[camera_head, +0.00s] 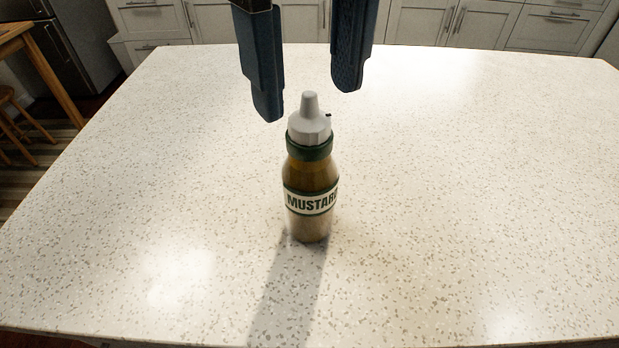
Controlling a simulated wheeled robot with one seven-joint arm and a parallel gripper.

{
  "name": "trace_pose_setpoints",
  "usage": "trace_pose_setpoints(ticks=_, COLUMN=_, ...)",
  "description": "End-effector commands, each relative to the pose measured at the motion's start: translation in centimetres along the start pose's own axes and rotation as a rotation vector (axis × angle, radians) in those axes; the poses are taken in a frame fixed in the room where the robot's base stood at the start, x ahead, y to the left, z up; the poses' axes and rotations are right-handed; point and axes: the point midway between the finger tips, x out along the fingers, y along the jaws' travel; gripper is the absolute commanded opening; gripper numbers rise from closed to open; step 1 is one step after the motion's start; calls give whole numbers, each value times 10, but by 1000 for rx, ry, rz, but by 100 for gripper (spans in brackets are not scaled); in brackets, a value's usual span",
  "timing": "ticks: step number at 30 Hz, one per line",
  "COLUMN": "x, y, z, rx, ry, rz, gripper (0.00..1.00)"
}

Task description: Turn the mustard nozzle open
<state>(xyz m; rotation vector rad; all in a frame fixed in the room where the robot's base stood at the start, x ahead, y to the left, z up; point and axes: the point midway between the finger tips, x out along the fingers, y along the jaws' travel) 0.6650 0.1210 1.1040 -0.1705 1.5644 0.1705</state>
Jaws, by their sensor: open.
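A mustard bottle (311,200) stands upright on the speckled white counter. It has a green collar and a label reading "MUSTARD", cut off at the right by the bottle's curve. Its pale grey nozzle (310,121) points straight up, with a small dark mark on its right side. My gripper (307,98) comes down from the top of the view, fingers apart and empty. The left fingertip is left of the nozzle and the right fingertip is to its upper right. I see no contact with the nozzle. How far the fingers are from it in depth is hard to tell.
The counter (480,200) is bare around the bottle, with free room on all sides. Its far edge runs in front of white cabinets (420,22). A wooden stool or table (30,60) stands beyond its left edge.

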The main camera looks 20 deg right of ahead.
Motion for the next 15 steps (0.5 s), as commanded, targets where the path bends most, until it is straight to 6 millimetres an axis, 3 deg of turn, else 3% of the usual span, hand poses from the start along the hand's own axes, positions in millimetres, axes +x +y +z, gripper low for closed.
trace_pose_setpoints(ticks=15, x=-39, y=0, z=0, rx=1, ry=-1, rz=0, gripper=60)
